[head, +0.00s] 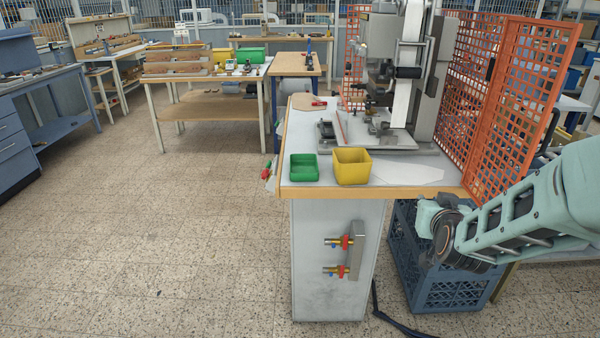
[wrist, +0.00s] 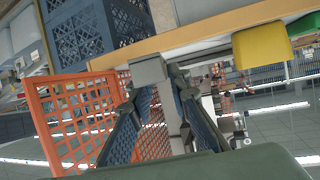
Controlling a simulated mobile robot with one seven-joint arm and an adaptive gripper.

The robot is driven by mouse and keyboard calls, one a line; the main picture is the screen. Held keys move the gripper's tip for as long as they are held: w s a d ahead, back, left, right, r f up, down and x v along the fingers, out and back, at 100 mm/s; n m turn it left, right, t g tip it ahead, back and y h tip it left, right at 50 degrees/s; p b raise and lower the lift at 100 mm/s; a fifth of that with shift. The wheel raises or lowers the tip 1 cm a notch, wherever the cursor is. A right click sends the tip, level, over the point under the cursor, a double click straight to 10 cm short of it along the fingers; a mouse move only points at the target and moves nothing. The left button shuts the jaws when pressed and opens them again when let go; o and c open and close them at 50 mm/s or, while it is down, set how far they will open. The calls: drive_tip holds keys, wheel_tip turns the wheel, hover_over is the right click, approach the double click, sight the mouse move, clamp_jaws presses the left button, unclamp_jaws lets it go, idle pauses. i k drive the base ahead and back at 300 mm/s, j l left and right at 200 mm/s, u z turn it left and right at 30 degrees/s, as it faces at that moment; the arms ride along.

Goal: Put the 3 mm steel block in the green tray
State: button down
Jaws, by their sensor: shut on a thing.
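The green tray (head: 304,180) sits on the front left corner of the press table. It also shows at the right edge of the wrist view (wrist: 306,22). In the wrist view my gripper (wrist: 152,82) is shut on a small grey steel block (wrist: 149,70), held between the fingertips. Its thickness cannot be read. The block appears apart from the table edge and the trays. In the head view my arm comes in from the right, beside the table's front right corner; the gripper and block cannot be made out there.
A yellow bin (head: 352,174) stands just right of the green tray. The press (head: 402,80) stands behind, with orange mesh guards (head: 515,100) on the right. A blue crate (head: 445,290) is on the floor below my arm. Floor at left is clear.

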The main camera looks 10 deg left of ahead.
sight(304, 170)
drive_tip(key=i+u, duration=0.1)
drive_tip(key=u, duration=0.9)
